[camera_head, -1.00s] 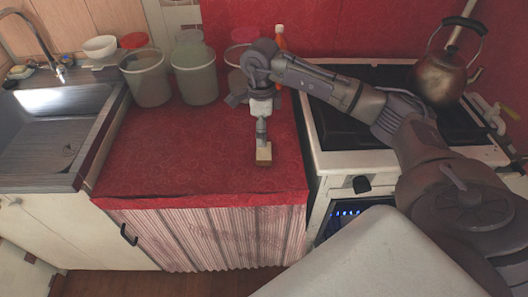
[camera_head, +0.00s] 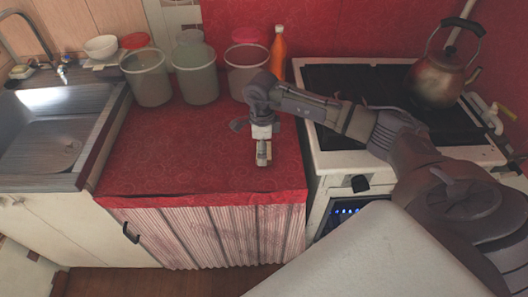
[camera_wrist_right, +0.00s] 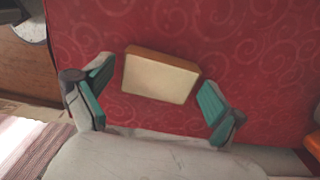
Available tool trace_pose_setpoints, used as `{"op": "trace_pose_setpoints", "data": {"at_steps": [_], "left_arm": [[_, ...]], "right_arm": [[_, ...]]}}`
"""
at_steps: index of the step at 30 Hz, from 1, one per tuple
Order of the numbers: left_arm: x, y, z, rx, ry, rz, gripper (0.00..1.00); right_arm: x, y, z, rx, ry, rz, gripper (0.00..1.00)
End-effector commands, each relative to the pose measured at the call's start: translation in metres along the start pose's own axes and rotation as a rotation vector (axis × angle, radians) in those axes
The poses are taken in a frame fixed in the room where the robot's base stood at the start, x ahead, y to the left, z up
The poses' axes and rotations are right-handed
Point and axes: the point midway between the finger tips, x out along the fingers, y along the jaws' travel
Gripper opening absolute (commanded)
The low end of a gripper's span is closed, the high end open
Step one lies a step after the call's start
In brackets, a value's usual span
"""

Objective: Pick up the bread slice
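The bread slice (camera_wrist_right: 160,78) is a pale slab with a brown crust. It lies on the red oilcloth counter (camera_head: 180,150), near the counter's front right part. In the right wrist view it sits between and slightly beyond the two teal-padded fingers of my right gripper (camera_wrist_right: 154,102), which are spread apart with a gap on each side. In the head view my right gripper (camera_head: 262,150) points down over the slice and hides most of it; only a small pale part of the bread (camera_head: 262,163) shows. My left gripper is not in view.
Several buckets and an orange bottle (camera_head: 278,52) stand along the back of the counter. A stove (camera_head: 340,162) with a kettle (camera_head: 440,78) is on the right, under my right arm. A sink (camera_head: 50,130) is on the left. The counter's middle is clear.

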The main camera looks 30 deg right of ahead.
Motion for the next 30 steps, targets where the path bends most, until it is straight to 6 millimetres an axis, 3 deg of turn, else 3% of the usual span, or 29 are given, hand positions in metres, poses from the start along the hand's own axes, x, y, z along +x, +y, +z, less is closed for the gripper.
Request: {"op": "trace_pose_setpoints", "data": {"at_steps": [1,6,17,25,30], "left_arm": [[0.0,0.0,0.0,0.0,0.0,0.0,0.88],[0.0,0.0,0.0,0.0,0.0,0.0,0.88],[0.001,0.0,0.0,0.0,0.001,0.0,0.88],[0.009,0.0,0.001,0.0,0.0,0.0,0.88],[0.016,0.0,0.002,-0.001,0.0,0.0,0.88]], "right_arm": [[0.0,0.0,0.0,0.0,0.0,0.0,0.8],[0.0,0.0,0.0,0.0,0.0,0.0,0.55],[-0.004,-0.001,0.0,0.0,-0.002,-0.001,0.55],[-0.04,-0.002,0.001,0.0,-0.004,-0.005,0.55],[-0.061,-0.007,-0.038,0.006,0.002,-0.005,0.55]]}}
